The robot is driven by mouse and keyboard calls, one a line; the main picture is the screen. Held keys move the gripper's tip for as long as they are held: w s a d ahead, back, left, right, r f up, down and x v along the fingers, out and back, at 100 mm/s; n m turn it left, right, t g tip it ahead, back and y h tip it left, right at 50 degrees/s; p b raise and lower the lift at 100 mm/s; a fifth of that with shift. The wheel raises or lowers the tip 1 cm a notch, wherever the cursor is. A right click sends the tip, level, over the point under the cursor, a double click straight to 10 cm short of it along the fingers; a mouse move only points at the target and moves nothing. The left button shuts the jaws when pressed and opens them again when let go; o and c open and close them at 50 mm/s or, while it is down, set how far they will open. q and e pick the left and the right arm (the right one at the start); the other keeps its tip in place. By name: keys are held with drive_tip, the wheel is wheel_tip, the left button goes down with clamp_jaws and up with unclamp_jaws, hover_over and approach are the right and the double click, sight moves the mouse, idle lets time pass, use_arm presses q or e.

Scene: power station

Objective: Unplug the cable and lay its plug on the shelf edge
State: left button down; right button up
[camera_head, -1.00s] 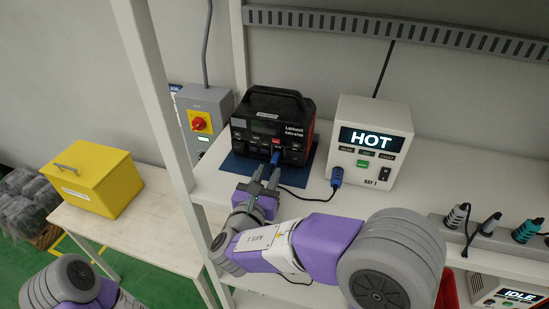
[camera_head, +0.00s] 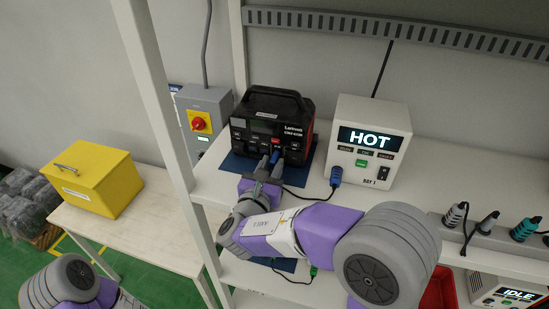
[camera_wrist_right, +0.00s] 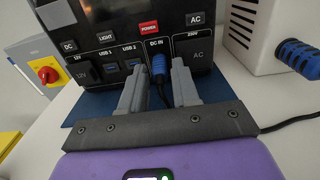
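The black power station (camera_head: 268,128) stands on a blue mat on the shelf; it also fills the top of the right wrist view (camera_wrist_right: 100,25). A blue plug (camera_wrist_right: 158,65) sits in its DC IN socket, with a dark cable (camera_head: 297,192) running to a second blue connector (camera_head: 336,176) on the white HOT box (camera_head: 368,140). My right gripper (camera_wrist_right: 160,88) is open, one finger on each side of the plug, with gaps showing. It also shows in the head view (camera_head: 269,168). The white shelf edge (camera_head: 222,200) runs below the arm. My left gripper is out of view.
A shelf post (camera_head: 160,90) stands left of the power station. Connectors in a grey holder (camera_head: 485,243) are at right, above an IDLE box (camera_head: 510,297). A yellow box (camera_head: 95,178) sits on a side table. Shelf around the HOT box's right is clear.

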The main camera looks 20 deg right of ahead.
clamp_jaws()
drive_tip(key=shift+s+a, duration=0.2)
drive_tip(key=shift+s, duration=0.05)
idle(0.5)
drive_tip(key=shift+v, duration=1.85)
